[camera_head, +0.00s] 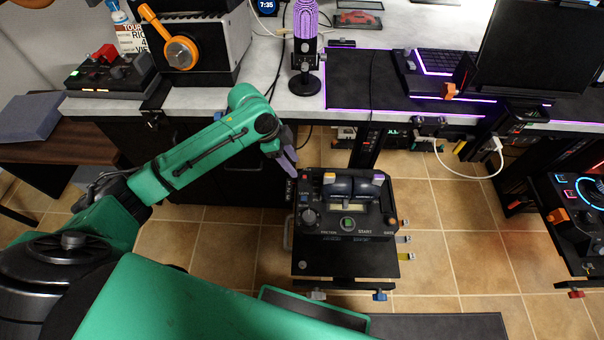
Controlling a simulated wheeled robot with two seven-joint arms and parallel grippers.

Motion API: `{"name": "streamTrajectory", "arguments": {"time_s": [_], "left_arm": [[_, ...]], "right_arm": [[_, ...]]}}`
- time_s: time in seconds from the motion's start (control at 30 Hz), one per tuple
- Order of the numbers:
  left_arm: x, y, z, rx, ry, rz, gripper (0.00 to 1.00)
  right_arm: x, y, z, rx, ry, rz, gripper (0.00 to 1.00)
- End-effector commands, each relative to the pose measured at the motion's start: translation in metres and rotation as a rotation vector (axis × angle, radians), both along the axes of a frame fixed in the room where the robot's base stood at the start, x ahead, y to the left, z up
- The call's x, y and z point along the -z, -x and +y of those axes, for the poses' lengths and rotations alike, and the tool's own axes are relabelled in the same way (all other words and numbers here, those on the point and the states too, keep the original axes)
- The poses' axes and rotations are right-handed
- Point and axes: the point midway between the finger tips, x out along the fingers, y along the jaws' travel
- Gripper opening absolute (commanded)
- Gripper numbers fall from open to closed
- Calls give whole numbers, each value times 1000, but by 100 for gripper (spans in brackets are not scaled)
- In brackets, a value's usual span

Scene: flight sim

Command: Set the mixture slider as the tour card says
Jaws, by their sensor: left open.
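The tour card (132,40) stands at the far left behind a black box, partly covered; its printed lines begin "TOUR", and the rest is cut off or too small to read. I cannot tell for sure which control is the mixture slider. A black control box (110,78) on the left of the white desk carries a red handle (104,54) and grey ones. A black panel (345,215) in the middle has a START button, a knob and levers with orange and purple tips. My left gripper (288,158) is open and empty, just above and left of that panel.
Another panel with lit rings (580,205) stands at the right edge.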

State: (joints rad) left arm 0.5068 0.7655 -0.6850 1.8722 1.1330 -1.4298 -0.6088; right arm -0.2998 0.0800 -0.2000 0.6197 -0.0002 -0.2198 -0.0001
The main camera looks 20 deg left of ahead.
Motion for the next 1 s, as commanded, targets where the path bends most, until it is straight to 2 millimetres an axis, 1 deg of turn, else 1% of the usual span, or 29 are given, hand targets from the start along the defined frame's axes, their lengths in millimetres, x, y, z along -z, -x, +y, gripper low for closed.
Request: {"name": "streamTrajectory", "arguments": {"time_s": [0.03, 0.1, 0.23, 0.37, 0.57, 0.6, 0.63, 0.67, 0.7, 0.73, 1.0], "left_arm": [[16, 0, -6, 0, 2, 4, 50], [32, -2, -12, -1, 2, 3, 50], [52, -5, -21, -1, 1, 1, 50], [60, -6, -24, -1, 0, -1, 50], [60, -6, -24, -1, 0, -1, 50], [60, -6, -24, -1, 0, -1, 42], [60, -6, -24, -1, 0, -1, 31], [60, -6, -24, -2, 0, 0, 19], [60, -6, -24, -2, 0, 0, 4], [60, -6, -24, -2, 0, 0, 0], [60, -6, -24, -3, 0, -1, 0]], "right_arm": [[5, 0, 0, 0, 0, 0, 50], [8, 0, 0, 0, 0, 0, 50], [12, 0, 0, 0, 0, 0, 50], [13, 0, 0, 0, 0, 0, 50], [12, 0, 0, 1, 0, 0, 50], [12, 0, 0, 1, 0, 0, 50], [12, 0, 0, 1, 0, 0, 50], [12, 0, 0, 1, 0, 0, 50], [12, 0, 0, 1, 0, 0, 50], [12, 0, 0, 1, 0, 0, 50], [12, 0, 0, 1, -1, 0, 50]]}}
